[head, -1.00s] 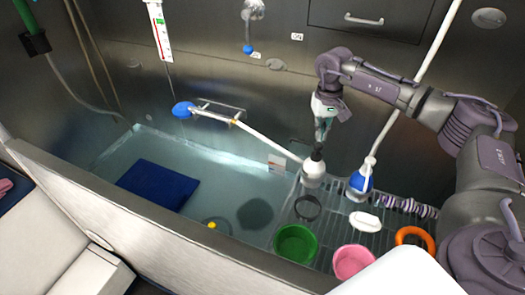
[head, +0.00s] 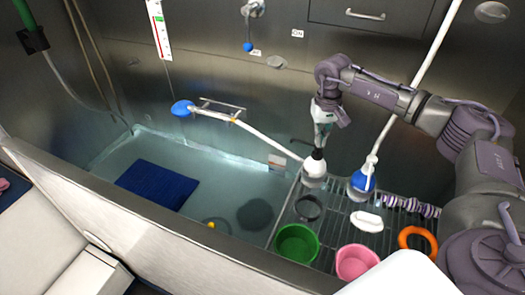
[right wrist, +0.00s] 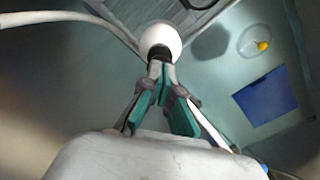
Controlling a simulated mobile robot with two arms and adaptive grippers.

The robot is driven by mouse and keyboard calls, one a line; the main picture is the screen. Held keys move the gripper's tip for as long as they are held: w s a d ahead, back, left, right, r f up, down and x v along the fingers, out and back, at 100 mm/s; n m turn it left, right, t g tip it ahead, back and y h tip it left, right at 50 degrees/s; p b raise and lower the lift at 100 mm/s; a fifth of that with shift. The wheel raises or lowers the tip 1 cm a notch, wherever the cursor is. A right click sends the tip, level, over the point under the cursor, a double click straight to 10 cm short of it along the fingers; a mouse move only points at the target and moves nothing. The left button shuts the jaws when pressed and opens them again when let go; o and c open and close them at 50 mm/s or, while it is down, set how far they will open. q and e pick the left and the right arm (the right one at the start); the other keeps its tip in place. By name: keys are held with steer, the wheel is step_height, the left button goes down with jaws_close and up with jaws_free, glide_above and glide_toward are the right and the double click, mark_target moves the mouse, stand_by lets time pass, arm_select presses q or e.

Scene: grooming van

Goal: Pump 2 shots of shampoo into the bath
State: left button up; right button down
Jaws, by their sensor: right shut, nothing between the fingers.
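The bath (head: 110,165) is a long steel tub holding clear bluish water. A round white bottle (head: 314,172) with a dark top, seemingly the shampoo pump, stands at the left of the slatted rack beside the water. My right gripper (head: 318,153) is shut and empty, pointing down at that dark top. In the right wrist view its fingertips (right wrist: 161,66) meet or nearly meet the dark part in front of the white bottle (right wrist: 160,40); contact is unclear. No shampoo is visible coming out. My left gripper is not in view.
A blue mat (head: 158,184) lies in the bath.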

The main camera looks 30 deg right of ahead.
steer(key=shift+f, duration=0.45)
steer(key=shift+s, duration=0.1)
steer(key=shift+r, duration=0.1)
steer(key=shift+r+p, duration=1.15)
steer(key=shift+r, duration=0.55)
steer(key=shift+f, duration=0.1)
